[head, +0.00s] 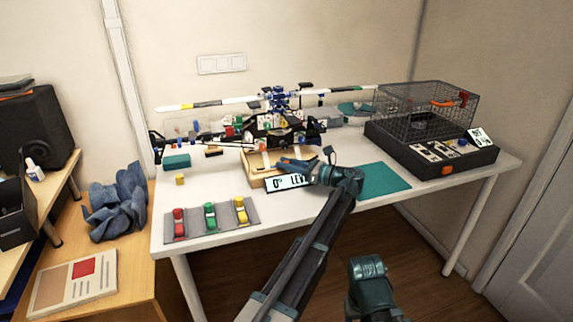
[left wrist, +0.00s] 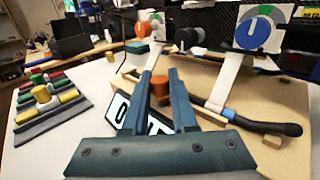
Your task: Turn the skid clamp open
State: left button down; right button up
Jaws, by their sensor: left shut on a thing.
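My left gripper (head: 284,163) reaches over the wooden stand (head: 256,181) under the model helicopter (head: 270,124). In the left wrist view its two fingers (left wrist: 162,92) stand on either side of an orange-brown clamp knob (left wrist: 160,82) and are shut on it. A second orange knob (left wrist: 140,29) shows farther back. The fingers hide part of the clamp. My right gripper is not in view; only part of that arm shows at the bottom.
A "0° LEVEL" sign (head: 287,182) stands in front of the stand. A grey tray (head: 190,226) with red, green and yellow pieces lies front left. A teal mat (head: 383,182) lies clear at right. A wire cage (head: 425,103) sits on a black box behind it.

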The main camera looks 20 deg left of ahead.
pick_arm(q)
jog(key=shift+n+g, duration=0.5)
jog(key=shift+g, duration=0.3)
jog(key=c, duration=0.7)
grip_release()
